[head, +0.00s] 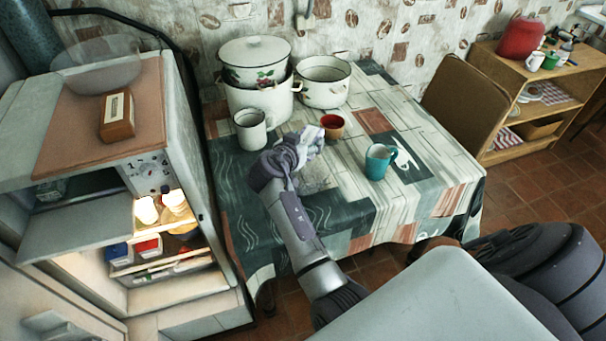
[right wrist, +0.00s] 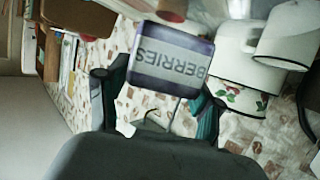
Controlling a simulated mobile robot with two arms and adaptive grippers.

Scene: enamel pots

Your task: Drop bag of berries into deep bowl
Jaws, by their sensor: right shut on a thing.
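My right gripper (head: 294,158) is over the patterned table, left of the red-brown cup. In the right wrist view its fingers (right wrist: 157,88) are shut on the bag of berries (right wrist: 168,60), a grey and purple pack lettered BERRIES. In the head view the bag (head: 313,141) shows only as a small pale patch at the fingertips. An open, floral enamel vessel (head: 323,92) stands at the table's back. A clear, wide bowl (head: 97,68) sits on the fridge; I cannot tell which is the deep bowl. My left gripper is not in view.
A lidded floral pot (head: 254,65) rests on a larger white pot (head: 262,101) at the back. A white mug (head: 250,130), a red-brown cup (head: 333,126) and a teal mug (head: 379,161) stand around the gripper. The table's front right is clear.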

